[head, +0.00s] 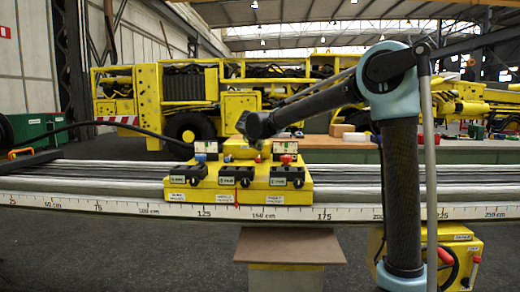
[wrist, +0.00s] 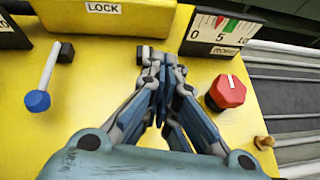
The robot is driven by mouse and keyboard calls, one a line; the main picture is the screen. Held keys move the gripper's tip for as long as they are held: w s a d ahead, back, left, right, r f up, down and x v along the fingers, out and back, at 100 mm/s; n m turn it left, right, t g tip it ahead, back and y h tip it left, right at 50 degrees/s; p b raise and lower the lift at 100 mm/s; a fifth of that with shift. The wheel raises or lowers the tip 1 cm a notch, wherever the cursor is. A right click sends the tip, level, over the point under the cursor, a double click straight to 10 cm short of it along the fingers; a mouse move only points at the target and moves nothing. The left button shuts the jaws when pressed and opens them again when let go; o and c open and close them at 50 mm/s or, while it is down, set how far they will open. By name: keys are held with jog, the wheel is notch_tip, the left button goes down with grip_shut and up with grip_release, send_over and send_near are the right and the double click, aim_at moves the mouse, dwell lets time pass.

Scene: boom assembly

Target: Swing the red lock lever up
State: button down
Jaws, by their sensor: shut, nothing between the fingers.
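My gripper (wrist: 165,65) is shut and empty over the yellow panel (wrist: 105,110) in the wrist view. Its fingertips are beside a small grey-black fitting (wrist: 147,52), below and right of the LOCK label (wrist: 103,7). I cannot tell whether they touch it. No red lever shows clearly in the wrist view; the fingers hide part of the panel there. A red knob (wrist: 228,92) with a white mark sits right of the fingers. In the head view my arm reaches down to the yellow control block (head: 240,197), and the fingertips are too small to make out.
A blue-tipped lever (wrist: 38,100) stands left of the fingers. A gauge (wrist: 222,32) is at upper right, and a small brass peg (wrist: 264,142) is near the panel's right edge. A ruled rail (head: 100,205) runs under the block. A yellow box (head: 463,262) with red handles stands lower right.

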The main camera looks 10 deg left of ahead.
aim_at(258, 159)
jog(key=v, duration=1.1)
jog(key=c, duration=1.9)
grip_release()
jog(key=shift+s+r, duration=0.1)
jog(key=shift+s, duration=0.2)
jog(key=o, duration=0.4)
jog(key=shift+w+d, duration=0.1)
jog(key=shift+d, duration=0.1)
jog(key=shift+o, duration=1)
jog(key=shift+w+d+m+g, duration=0.25)
jog(key=shift+m+g, duration=0.05)
jog(key=shift+g, duration=0.2)
notch_tip(258, 159, up, 3)
jog(key=w+d+m+g+y, duration=0.2)
jog(key=m+g, duration=0.1)
jog(key=g, duration=0.2)
jog(key=x, duration=1.7)
jog(key=shift+s+a+f, duration=0.1)
jog(key=shift+s+f, duration=0.1)
jog(key=shift+s, duration=0.15)
